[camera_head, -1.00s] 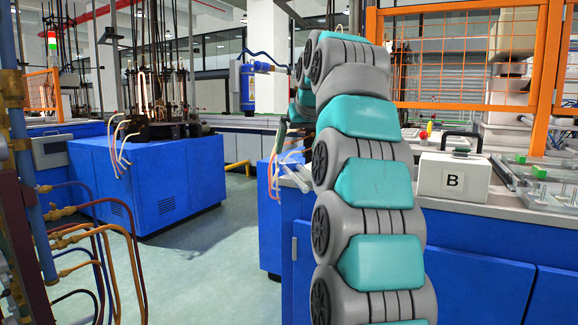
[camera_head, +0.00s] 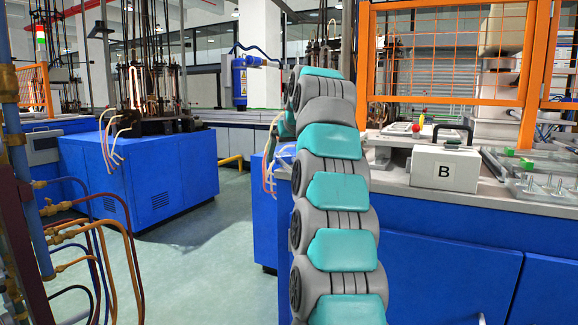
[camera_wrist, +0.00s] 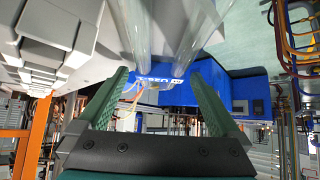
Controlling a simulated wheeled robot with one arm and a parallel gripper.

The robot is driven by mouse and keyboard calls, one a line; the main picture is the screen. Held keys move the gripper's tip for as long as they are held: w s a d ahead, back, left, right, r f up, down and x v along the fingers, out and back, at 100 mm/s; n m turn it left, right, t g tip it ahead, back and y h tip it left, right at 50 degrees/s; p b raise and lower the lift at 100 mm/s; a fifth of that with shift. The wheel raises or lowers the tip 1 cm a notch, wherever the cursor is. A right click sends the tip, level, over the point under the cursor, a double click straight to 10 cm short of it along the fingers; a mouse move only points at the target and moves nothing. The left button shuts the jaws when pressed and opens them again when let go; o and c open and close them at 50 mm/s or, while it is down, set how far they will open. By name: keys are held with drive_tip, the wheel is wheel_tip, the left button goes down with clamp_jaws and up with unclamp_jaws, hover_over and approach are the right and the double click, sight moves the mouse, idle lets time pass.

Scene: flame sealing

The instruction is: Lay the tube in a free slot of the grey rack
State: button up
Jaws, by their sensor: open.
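My gripper (camera_wrist: 158,75) shows in the wrist view with its two green fingers spread apart and nothing visible between them. Clear glass tubing shows just beyond the fingertips at the top of that view: one length on the left (camera_wrist: 132,32) and one on the right (camera_wrist: 195,38). I cannot tell whether these are separate tubes, or whether either touches a finger. In the head view my arm hides the gripper and whatever is near it. I cannot make out the grey rack or its slots for certain in either view.
A white box marked B (camera_head: 446,169) stands on the bench at right, beside a tray with upright pegs (camera_head: 545,186). An orange mesh guard (camera_head: 450,55) rises behind. A blue machine (camera_head: 150,175) stands at left, with hoses nearer. The floor (camera_head: 215,245) between is clear.

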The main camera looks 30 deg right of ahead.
drive_tip(key=c, duration=1.5)
drive_tip(key=shift+r, duration=0.1)
